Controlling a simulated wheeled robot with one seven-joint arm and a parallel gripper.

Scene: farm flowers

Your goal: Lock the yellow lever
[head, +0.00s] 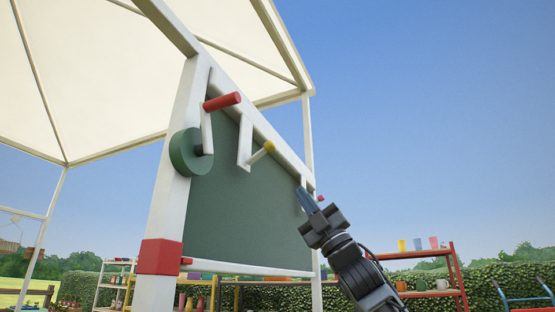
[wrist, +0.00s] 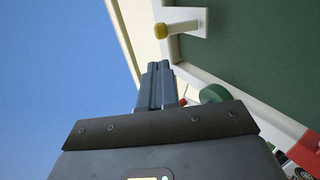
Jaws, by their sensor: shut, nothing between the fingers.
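The yellow lever (head: 267,148) is a short white rod with a yellow tip. It sticks out from a white plate on the upper rail of the green panel frame, pointing up and right in the head view. In the wrist view its yellow tip (wrist: 161,31) shows at the top, beyond my fingertips. My gripper (head: 303,192) is right of and below the lever in the head view, apart from it. Its fingers (wrist: 158,67) are together and hold nothing.
A red crank handle (head: 222,101) and green disc (head: 188,153) are on the left white post. The green panel (head: 235,210) hangs below the rail under a cream canopy (head: 130,80). A red shelf (head: 455,275) with pots stands behind right. Open sky lies right of the frame.

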